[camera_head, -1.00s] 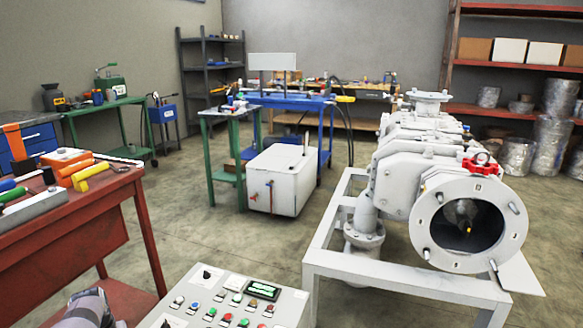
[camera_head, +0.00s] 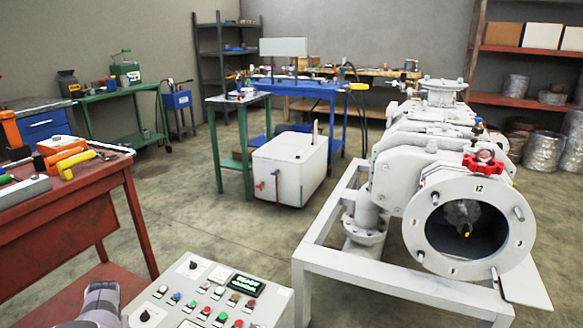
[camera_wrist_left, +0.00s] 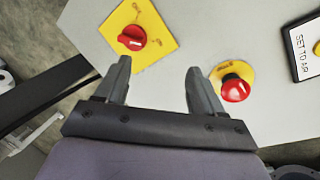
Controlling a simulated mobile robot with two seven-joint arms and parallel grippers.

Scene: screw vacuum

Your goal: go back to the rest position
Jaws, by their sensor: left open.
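My left gripper (camera_wrist_left: 157,70) is open and empty in the left wrist view, its two dark fingers pointing at a light grey panel (camera_wrist_left: 190,30). A red rotary switch (camera_wrist_left: 132,38) on a yellow plate lies near the left fingertip. A red push button (camera_wrist_left: 235,88) on a yellow ring lies right of the right finger. In the head view, only a grey part of my arm (camera_head: 100,303) shows at the bottom left, and the fingers are hidden. My right gripper is in no view. The vacuum pump (camera_head: 400,185) stands on a white frame at the right.
A control panel with buttons and a green display (camera_head: 245,285) stands at the bottom centre. A red workbench with tools (camera_head: 75,225) is at the left. A white tank (camera_head: 285,170) and a green table (camera_head: 237,105) stand mid-room. Bare floor (camera_head: 215,235) lies between them.

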